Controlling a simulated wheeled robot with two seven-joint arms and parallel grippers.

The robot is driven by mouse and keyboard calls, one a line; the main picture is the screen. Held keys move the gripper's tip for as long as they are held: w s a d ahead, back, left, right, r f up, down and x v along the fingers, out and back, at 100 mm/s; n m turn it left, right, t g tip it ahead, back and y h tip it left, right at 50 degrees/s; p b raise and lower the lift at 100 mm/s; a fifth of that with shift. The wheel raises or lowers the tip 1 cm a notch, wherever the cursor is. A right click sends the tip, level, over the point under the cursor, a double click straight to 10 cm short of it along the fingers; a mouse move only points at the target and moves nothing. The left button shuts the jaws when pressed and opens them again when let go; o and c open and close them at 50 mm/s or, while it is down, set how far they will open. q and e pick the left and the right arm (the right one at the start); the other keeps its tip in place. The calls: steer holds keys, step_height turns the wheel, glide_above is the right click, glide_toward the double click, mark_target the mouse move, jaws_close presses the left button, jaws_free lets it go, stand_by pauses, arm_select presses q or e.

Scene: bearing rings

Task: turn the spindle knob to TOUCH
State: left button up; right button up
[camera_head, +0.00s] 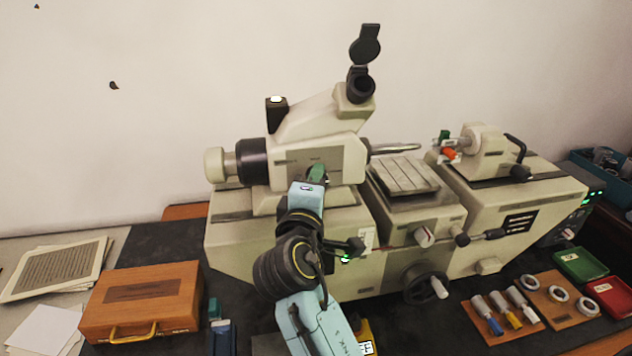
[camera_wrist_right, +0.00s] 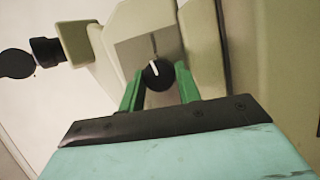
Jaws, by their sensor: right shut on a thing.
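The spindle knob (camera_wrist_right: 158,74) is a small black round knob with a white pointer line, on a grey plate (camera_wrist_right: 135,50) of the machine's cream head. In the wrist view the pointer points up and slightly left; no lettering is readable. My right gripper (camera_wrist_right: 160,88) has its green fingers shut on the knob, one on each side. In the head view my right gripper (camera_head: 317,174) is at the front of the cream spindle head (camera_head: 340,152), and its wrist hides the knob there. My left gripper is not in view.
The machine has a grooved table (camera_head: 404,175), a handwheel (camera_head: 425,284) and a tailstock (camera_head: 482,152). A wooden case (camera_head: 141,300) stands at the left beside papers (camera_head: 55,270). Gauges and rings lie on wooden boards (camera_head: 500,317) at the right, near green and red trays (camera_head: 581,264).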

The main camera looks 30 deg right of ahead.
steer(key=shift+m+g, duration=0.3)
steer(key=shift+m, duration=0.4)
steer(key=shift+y+p, duration=0.3)
steer(key=o, duration=1)
steer(key=shift+c, duration=0.2)
steer(key=shift+f, duration=0.1)
